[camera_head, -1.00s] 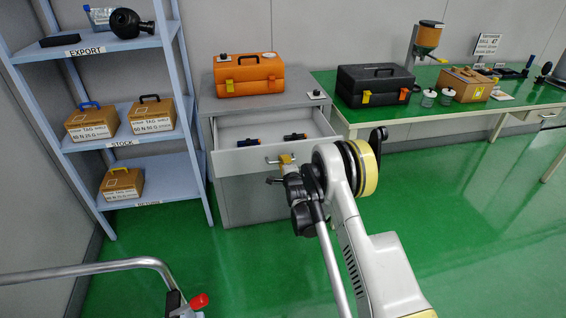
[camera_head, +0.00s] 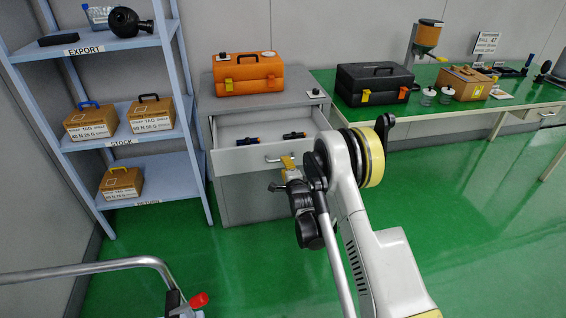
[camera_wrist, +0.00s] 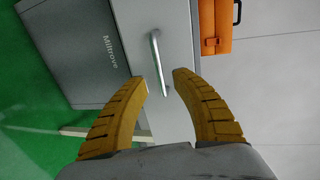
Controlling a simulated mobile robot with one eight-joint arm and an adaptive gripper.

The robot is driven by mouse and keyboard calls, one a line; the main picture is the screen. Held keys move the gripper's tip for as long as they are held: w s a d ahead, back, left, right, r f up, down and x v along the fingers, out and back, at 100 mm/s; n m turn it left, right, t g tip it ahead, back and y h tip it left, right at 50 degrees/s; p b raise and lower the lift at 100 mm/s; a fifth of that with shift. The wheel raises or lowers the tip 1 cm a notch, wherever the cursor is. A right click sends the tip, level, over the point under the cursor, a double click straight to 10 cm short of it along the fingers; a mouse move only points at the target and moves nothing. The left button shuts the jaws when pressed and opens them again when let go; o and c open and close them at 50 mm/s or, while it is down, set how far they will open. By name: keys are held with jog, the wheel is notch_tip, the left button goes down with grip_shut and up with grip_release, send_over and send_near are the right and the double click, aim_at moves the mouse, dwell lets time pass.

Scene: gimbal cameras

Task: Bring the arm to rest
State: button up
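My gripper (camera_head: 285,165) is in front of the open drawer of the grey cabinet in the head view. The drawer (camera_head: 228,160) is pulled out and holds two small dark objects (camera_head: 294,135). My arm reaches up from the lower right of the head view.
An orange toolbox (camera_head: 247,75) stands on the cabinet. A blue-grey shelf (camera_head: 130,147) with several boxes stands left. A green table (camera_head: 400,109) with a black case (camera_head: 374,83) stands right. A metal handrail (camera_head: 85,268) is at lower left. Green floor is clear at right.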

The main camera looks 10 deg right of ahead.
jog(key=shift+v, duration=0.95)
jog(key=shift+r, duration=0.1)
jog(key=s+r+n+g, duration=0.1)
jog(key=s+r+n, duration=0.1)
jog(key=r, duration=0.5)
jog(key=s+r+n+g, duration=0.1)
jog(key=s+r+n, duration=0.15)
jog(key=r, duration=0.35)
jog(key=s+r+n+g, duration=0.2)
jog(key=s+r+n, duration=0.3)
jog(key=s+r, duration=0.5)
jog(key=s+f+n+g, duration=0.1)
jog(key=s+n+g, duration=0.3)
jog(key=s, duration=2.6)
jog(key=n, duration=0.4)
jog(key=shift+a+f+g, duration=0.2)
jog(key=shift+g, duration=0.1)
